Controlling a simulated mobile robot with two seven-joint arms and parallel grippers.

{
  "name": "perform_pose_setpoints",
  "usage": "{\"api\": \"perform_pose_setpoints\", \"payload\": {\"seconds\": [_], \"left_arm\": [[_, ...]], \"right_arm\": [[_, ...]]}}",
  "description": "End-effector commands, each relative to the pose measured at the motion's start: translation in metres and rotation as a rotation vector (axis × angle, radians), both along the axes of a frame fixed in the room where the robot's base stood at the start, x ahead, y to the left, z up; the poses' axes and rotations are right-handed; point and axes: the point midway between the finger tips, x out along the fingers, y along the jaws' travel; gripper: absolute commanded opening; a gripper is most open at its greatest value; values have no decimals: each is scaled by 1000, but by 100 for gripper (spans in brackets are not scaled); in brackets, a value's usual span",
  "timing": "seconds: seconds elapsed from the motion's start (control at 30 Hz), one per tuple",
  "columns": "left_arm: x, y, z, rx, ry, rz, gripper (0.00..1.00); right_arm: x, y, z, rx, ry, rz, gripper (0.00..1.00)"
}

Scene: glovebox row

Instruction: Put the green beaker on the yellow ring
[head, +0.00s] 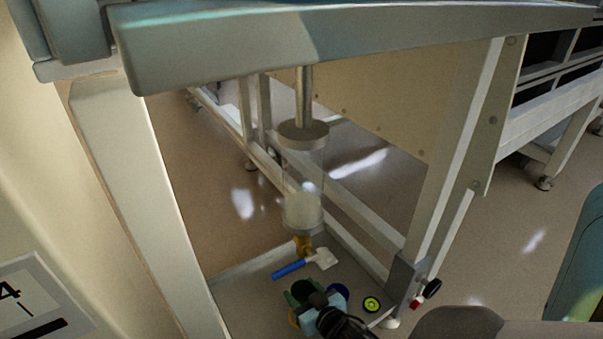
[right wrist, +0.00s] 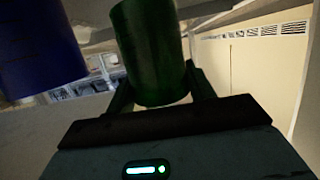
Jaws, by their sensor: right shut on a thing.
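The green beaker (right wrist: 150,50) stands between the fingers of my right gripper (right wrist: 155,85), which is shut on it in the right wrist view. In the head view the green beaker (head: 300,289) shows at the bottom, partly hidden by my right gripper (head: 309,300). My left gripper is not in view.
A blue-handled scoop (head: 290,268) lies behind. A clear cylinder (head: 303,190) rises behind that. A frame post (head: 445,170) and red and black knobs (head: 431,288) bound the right.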

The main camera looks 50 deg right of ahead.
Motion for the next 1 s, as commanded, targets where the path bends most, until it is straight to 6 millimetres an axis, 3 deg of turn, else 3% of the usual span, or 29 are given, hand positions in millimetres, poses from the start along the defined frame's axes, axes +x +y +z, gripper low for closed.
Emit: {"api": "perform_pose_setpoints", "payload": {"seconds": [0.17,0.43,0.87,0.9,1.0], "left_arm": [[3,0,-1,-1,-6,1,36],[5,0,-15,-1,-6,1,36],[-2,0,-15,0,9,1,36],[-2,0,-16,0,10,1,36],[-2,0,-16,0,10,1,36]], "right_arm": [[0,0,-5,0,1,0,28],[1,0,-36,1,0,0,28],[0,0,-40,0,-1,0,28],[0,0,-40,-1,-1,0,57],[0,0,-40,-1,0,0,62]]}}
